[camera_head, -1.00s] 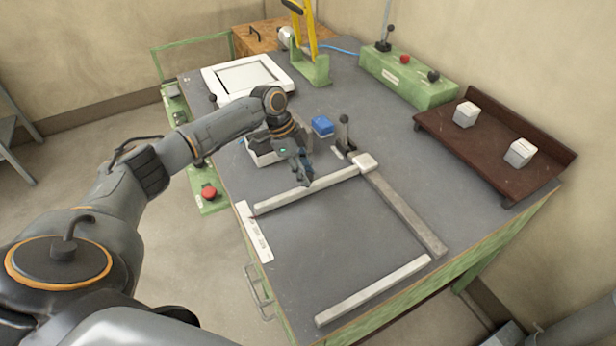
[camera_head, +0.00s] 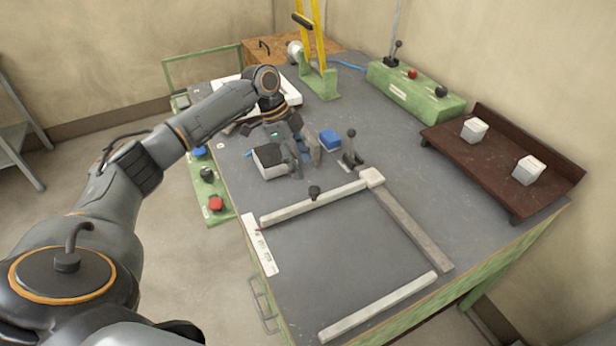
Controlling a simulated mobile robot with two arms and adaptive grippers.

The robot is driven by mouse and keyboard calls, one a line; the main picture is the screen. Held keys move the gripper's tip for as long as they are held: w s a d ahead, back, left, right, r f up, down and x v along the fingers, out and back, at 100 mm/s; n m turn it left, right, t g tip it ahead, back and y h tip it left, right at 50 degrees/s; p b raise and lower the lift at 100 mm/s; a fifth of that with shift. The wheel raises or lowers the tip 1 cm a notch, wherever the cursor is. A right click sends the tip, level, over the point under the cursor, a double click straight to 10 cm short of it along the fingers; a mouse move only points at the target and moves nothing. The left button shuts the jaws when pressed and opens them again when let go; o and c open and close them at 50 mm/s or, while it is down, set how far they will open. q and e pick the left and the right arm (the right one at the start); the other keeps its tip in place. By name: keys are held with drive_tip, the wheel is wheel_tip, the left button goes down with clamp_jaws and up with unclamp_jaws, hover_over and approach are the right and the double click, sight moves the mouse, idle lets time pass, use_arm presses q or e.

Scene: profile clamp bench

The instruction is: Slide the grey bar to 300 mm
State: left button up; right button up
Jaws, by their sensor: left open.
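A pale grey bar (camera_head: 290,211) with a black knob (camera_head: 314,191) lies across the bench. Its left end, with a small red pointer, is at the upper part of a white scale strip (camera_head: 262,251). Its right end meets a white block (camera_head: 372,177) at the top of a darker grey rail (camera_head: 412,230). The scale's figures are too small to read. My left gripper (camera_head: 303,160) is open, behind the bar and apart from it, pointing down beside a white-and-black box (camera_head: 268,163). My right gripper is not in view.
A second pale bar (camera_head: 378,306) lies near the front edge. A black lever (camera_head: 350,150) and a blue block (camera_head: 330,140) stand behind the bar. A brown tray (camera_head: 500,160) with two white cubes is at right. The bench between the two bars is clear.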

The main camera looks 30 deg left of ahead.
use_arm(q)
drive_tip(key=v, duration=0.3)
drive_tip(key=shift+a+r, duration=0.15)
drive_tip(key=shift+r, duration=0.2)
drive_tip(key=shift+s+f, duration=0.1)
